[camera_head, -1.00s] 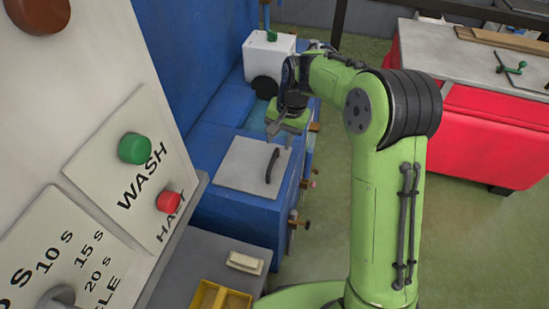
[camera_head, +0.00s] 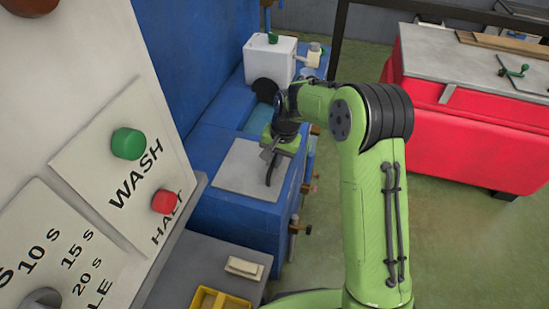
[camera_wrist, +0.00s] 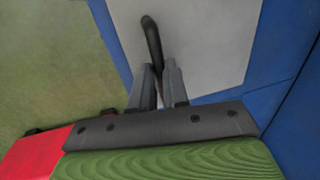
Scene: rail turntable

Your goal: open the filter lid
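The filter lid is taken to be the flat pale-grey plate (camera_head: 240,170) on the blue machine, lying flat. It also fills the upper middle of the wrist view (camera_wrist: 215,40). Its curved dark handle (camera_head: 273,172) stands along its right side and shows in the wrist view (camera_wrist: 152,38). My gripper (camera_head: 268,153) is at the handle's far end. In the wrist view, my gripper's two grey fingers (camera_wrist: 159,72) are on either side of the handle, with only a narrow gap. I cannot tell whether they press on it.
A white box (camera_head: 270,60) stands on the blue machine (camera_head: 225,215) behind the lid. The control panel with a green wash button (camera_head: 128,144) and red halt button (camera_head: 164,202) is at left. A yellow tray (camera_head: 222,299) is in front. A red bench (camera_head: 460,130) stands at right.

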